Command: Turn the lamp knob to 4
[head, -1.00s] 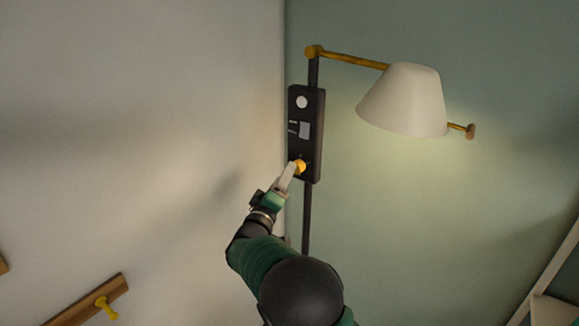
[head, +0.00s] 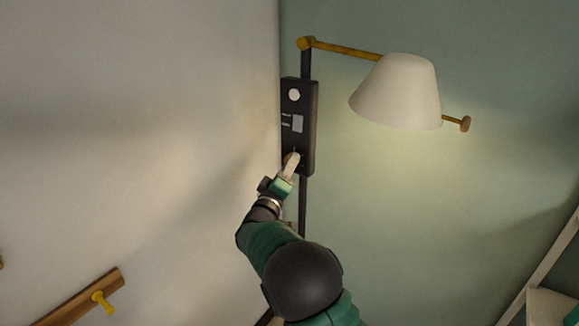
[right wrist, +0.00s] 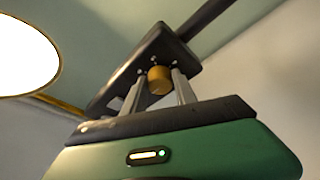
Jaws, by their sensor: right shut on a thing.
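The lamp has a black control panel (head: 305,130) on a dark pole, with a white disc near its top and pale markings in its middle. A brass knob (right wrist: 160,79) sits on the panel's lower part, with small dots around it. My right gripper (head: 291,160) is at the knob and largely hides it in the head view. In the right wrist view, the fingers (right wrist: 159,82) stand on both sides of the knob, shut on it. The knob's setting cannot be read. The white lampshade (head: 397,92) hangs at the upper right on a brass arm. My left gripper is not in view.
A wooden rail (head: 80,300) with a yellow peg is on the pale wall at lower left. A white shelf (head: 550,305) stands at lower right. The green wall below the lampshade is clear.

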